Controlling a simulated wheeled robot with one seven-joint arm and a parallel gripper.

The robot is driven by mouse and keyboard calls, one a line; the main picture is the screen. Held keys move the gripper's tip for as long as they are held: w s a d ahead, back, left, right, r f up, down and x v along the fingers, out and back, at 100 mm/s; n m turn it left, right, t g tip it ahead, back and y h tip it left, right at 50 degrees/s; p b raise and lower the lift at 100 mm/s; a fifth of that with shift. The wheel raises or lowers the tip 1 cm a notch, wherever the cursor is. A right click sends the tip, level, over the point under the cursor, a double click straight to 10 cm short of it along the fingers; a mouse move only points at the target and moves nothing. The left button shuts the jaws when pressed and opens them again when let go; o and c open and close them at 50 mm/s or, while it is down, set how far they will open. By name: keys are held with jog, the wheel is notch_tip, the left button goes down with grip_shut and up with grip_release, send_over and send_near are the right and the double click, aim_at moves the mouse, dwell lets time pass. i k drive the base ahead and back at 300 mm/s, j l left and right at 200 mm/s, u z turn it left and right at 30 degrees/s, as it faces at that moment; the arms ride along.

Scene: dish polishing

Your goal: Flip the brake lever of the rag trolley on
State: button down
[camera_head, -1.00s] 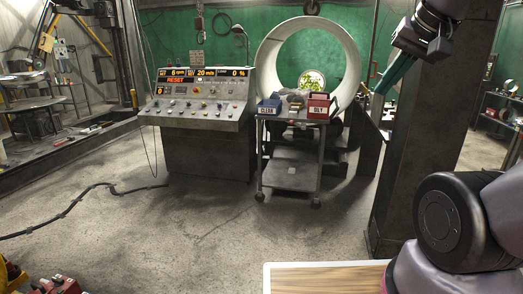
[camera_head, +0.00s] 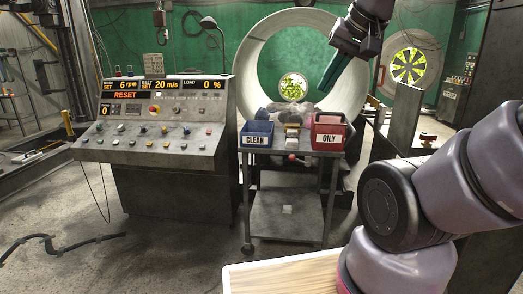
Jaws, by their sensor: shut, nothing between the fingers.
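The rag trolley (camera_head: 287,218) is a grey metal cart on castors, standing ahead of me in front of the big pale ring. On its top are a blue CLEAN bin (camera_head: 257,134) and a red OILY bin (camera_head: 328,132). A small red knob (camera_head: 292,157) shows at the front edge between the bins; it may be the end of the brake lever, and its setting is too small to tell. My gripper (camera_head: 323,90) is shut and empty, its dark green fingers pointing down-left above and behind the OILY bin in the picture, apart from the trolley.
A control console (camera_head: 160,145) with lit displays stands left of the trolley. The pale ring (camera_head: 255,75) rises behind it. A wooden board (camera_head: 285,276) is at the bottom front. A black cable (camera_head: 70,245) lies on the floor at left.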

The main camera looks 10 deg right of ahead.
aim_at(292, 158)
jog(key=i+z, duration=0.2)
jog(key=i, duration=0.2)
jog(key=i+j+z, duration=0.2)
jog(key=i, duration=0.2)
jog(key=i+j+z, duration=0.2)
jog(key=i, duration=0.2)
